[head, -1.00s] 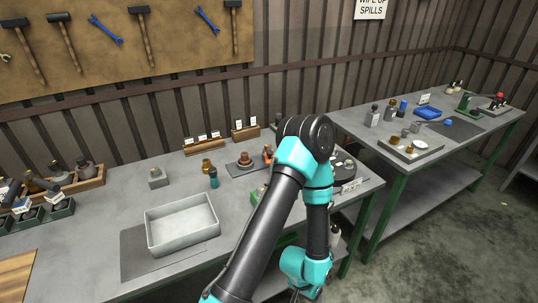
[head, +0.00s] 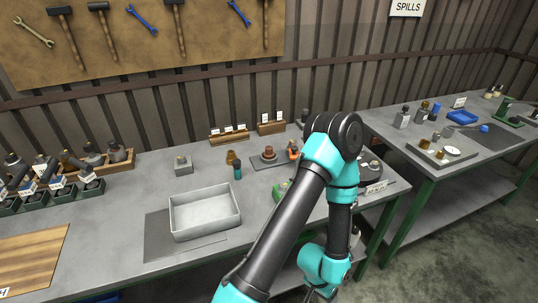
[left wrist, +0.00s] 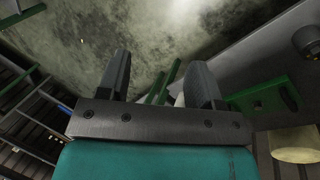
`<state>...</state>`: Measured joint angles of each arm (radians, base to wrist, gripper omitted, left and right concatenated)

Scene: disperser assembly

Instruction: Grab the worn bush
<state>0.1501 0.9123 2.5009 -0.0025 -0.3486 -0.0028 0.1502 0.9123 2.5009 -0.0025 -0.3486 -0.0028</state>
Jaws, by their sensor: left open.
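I cannot tell for sure which part is the worn bush. A reddish-brown round part (head: 268,153) sits on a dark plate (head: 256,163) at the back of the near bench. A small brass-coloured part (head: 230,157) stands left of it, beside a teal-and-dark bottle-like item (head: 238,172). My left gripper (left wrist: 158,70) is open and empty, its two fingers apart over the floor. In the head view its arm bends over the bench and hangs down at the front edge, away from these parts. My right gripper is not seen.
A grey open tray (head: 204,213) stands on the near bench (head: 130,205). Bins of parts (head: 75,190) are at the left. A round dark device (head: 370,170) is right of my arm. A second bench (head: 400,148) stands at the right. The bench left of the tray is fairly clear.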

